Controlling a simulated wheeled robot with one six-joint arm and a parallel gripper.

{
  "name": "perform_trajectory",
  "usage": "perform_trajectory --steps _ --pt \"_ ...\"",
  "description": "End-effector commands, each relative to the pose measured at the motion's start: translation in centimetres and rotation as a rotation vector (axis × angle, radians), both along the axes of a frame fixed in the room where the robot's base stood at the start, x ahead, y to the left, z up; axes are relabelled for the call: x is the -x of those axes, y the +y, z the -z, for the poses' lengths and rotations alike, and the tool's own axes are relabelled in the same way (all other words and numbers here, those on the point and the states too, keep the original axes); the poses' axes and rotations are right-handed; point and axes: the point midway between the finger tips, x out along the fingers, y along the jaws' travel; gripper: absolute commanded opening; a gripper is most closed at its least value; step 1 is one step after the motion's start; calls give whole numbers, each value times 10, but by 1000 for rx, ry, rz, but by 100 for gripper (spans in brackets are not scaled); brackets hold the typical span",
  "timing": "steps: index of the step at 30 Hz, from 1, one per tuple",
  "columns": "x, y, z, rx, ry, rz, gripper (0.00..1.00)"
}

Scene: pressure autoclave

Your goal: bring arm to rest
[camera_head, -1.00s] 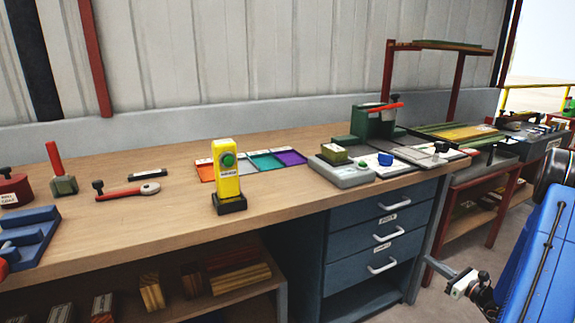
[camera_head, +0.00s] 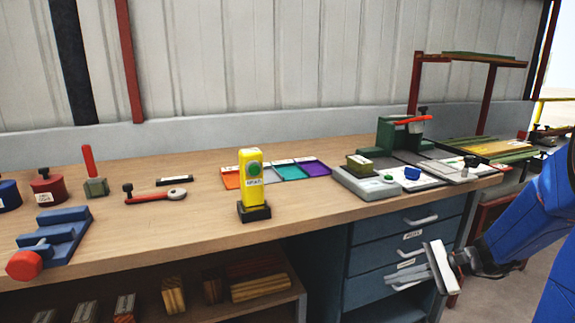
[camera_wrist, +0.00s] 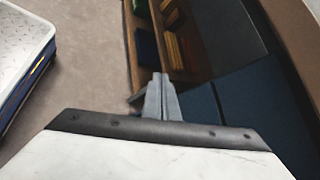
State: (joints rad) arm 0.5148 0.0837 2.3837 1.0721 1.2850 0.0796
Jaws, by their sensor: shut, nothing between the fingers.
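My gripper (camera_head: 412,278) shows at the lower right of the head view, in front of the blue drawers and below the bench top. In the wrist view, its two grey fingers (camera_wrist: 161,98) are together with nothing between them. My blue arm (camera_head: 535,225) reaches in from the right edge. The gripper looks apart from the drawer fronts, though the exact gap cannot be told.
The wooden bench (camera_head: 200,228) carries a yellow button post (camera_head: 252,180), coloured trays (camera_head: 318,168), a blue stepped block (camera_head: 55,240) and a green press (camera_head: 400,138). Drawers with white handles (camera_head: 420,221) are below. Floor (camera_wrist: 85,85) is open left of the shelf in the wrist view.

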Motion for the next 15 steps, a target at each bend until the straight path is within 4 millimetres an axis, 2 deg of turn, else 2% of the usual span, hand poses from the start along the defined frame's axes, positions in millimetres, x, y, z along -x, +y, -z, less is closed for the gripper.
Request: perform_trajectory --steps 1,6,15 --pt "11 10 -5 44 -19 -44 0" --pt "49 31 -14 197 -72 -190 0" --pt "111 49 -26 473 -195 -427 0"
